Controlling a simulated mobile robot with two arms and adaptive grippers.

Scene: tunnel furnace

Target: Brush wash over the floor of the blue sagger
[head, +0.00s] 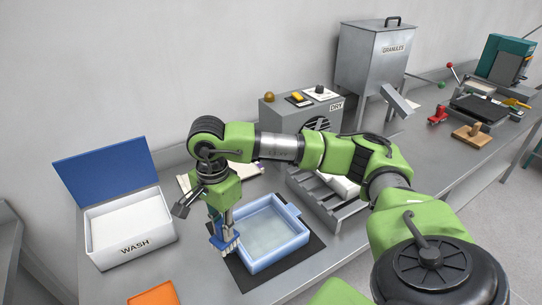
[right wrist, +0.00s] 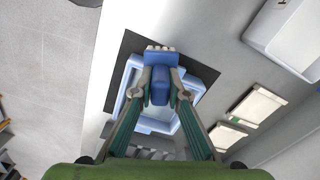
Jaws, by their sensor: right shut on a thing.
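The blue sagger (head: 292,240) is a shallow, light-blue square tray on a dark mat; its floor looks pale. My right gripper (head: 217,222) is shut on a blue brush (head: 226,246) with pale bristles pointing down. In the head view the brush is at the sagger's left wall. In the right wrist view, the brush (right wrist: 160,86) sits between both fingers, with its bristles at the far edge of the sagger (right wrist: 118,103). I cannot tell whether the bristles touch anything. The white wash box (head: 108,248) stands left, its blue lid open and pale contents showing. My left gripper is out of view.
The dark mat (head: 310,262) surrounds the sagger. An orange item (head: 153,294) lies at the front left. A slotted metal rack (head: 322,204) stands right of the sagger, with the grey DRY unit (head: 284,112) behind. The granules hopper (head: 372,62) is farther back.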

